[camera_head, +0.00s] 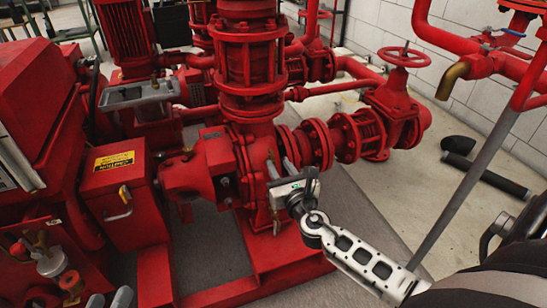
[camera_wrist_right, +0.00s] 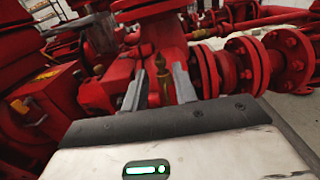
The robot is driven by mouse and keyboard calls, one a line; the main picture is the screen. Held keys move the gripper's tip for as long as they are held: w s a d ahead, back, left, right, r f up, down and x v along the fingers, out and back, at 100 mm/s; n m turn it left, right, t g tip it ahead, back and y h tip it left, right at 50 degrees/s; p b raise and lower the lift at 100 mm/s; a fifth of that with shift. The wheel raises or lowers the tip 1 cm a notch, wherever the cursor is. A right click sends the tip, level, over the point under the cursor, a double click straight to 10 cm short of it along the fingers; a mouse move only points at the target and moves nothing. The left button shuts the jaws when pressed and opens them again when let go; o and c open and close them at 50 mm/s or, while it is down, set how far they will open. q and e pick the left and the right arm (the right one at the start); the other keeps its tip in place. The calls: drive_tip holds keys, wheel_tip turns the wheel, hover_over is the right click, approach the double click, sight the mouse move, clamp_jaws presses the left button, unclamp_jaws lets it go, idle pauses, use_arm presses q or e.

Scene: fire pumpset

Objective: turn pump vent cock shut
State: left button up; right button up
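The vent cock (camera_wrist_right: 163,76) is a small brass fitting standing upright in front of the red pump casing in the right wrist view. My right gripper (camera_wrist_right: 159,88) is open, with one grey finger on each side of the cock in that view. I see a gap between the cock and each finger, but cannot tell the depth between them. In the head view my right gripper (camera_head: 290,172) is at the right side of the pump casing (camera_head: 222,160), and the cock cannot be made out there.
A flanged red pipe (camera_head: 318,143) leads from the pump to a valve with a red handwheel (camera_head: 404,57). A red box with a yellow label (camera_head: 114,161) stands left of the pump. The floor right of the pump is partly clear, with black pipe pieces (camera_head: 486,177) on it.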

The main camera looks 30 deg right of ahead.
sight(274, 157)
drive_tip(key=x, duration=0.4)
drive_tip(key=shift+w, duration=0.3)
use_arm(q)
drive_tip(key=shift+d+r, duration=0.1)
drive_tip(key=shift+r, duration=0.1)
use_arm(e)
clamp_jaws()
use_arm(q)
drive_tip(key=shift+r, duration=0.15)
